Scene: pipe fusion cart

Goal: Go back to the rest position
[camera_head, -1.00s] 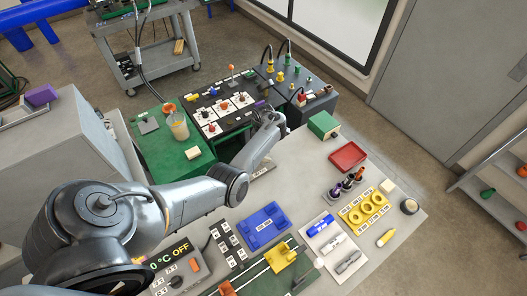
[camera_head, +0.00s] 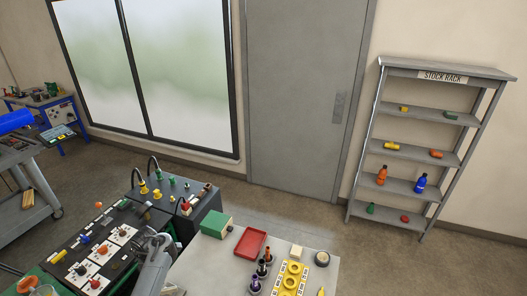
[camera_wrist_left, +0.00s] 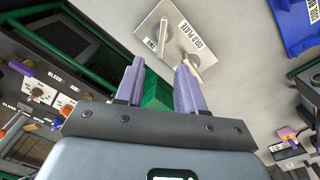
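In the left wrist view my left gripper (camera_wrist_left: 158,82) has its two pale purple fingers apart. A green surface shows between and behind them; nothing is clearly held. Beyond the fingertips lies the grey cold plate (camera_wrist_left: 178,38) with metal handle-like parts on it, apart from the fingers. In the head view a grey part of my left arm (camera_head: 155,265) shows at the bottom, beside the black control panel (camera_head: 98,245); its fingers cannot be made out there. My right gripper is in neither view.
The table holds a green box (camera_head: 216,224), a red tray (camera_head: 250,243), dark bottle-like items (camera_head: 262,268) and a yellow fixture (camera_head: 291,278). A stock rack (camera_head: 420,140) stands at the right wall. A blue part (camera_wrist_left: 298,25) shows in the wrist view. The floor before the door is clear.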

